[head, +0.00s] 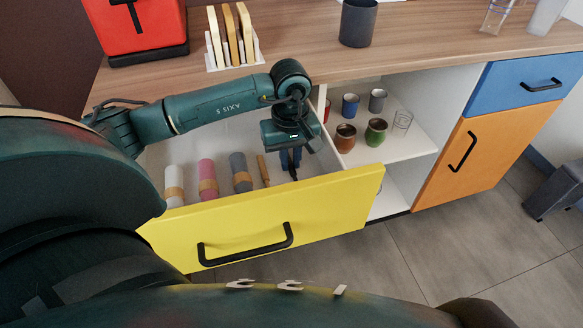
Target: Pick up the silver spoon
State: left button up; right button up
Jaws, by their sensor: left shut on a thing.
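The yellow-fronted drawer (345,198) is pulled open. My left gripper (291,168) reaches down into its right part from above, with its fingers low in the drawer. It is shut on a thin thing that is mostly hidden by the fingers. No silver spoon shows clearly, and I cannot tell whether the held thing is the spoon. A thin wooden-coloured utensil (263,170) lies just left of the gripper. My right gripper is not in view.
Grey (241,172), pink (208,178) and white (174,185) rolls with tan bands lie in the drawer. Cups stand on the open shelf (408,148) to the right. A dark cup (358,22) and a board rack (232,52) stand on the counter (420,40).

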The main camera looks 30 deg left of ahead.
pick_arm(q)
grip_shut()
jog(key=shift+r, duration=0.1)
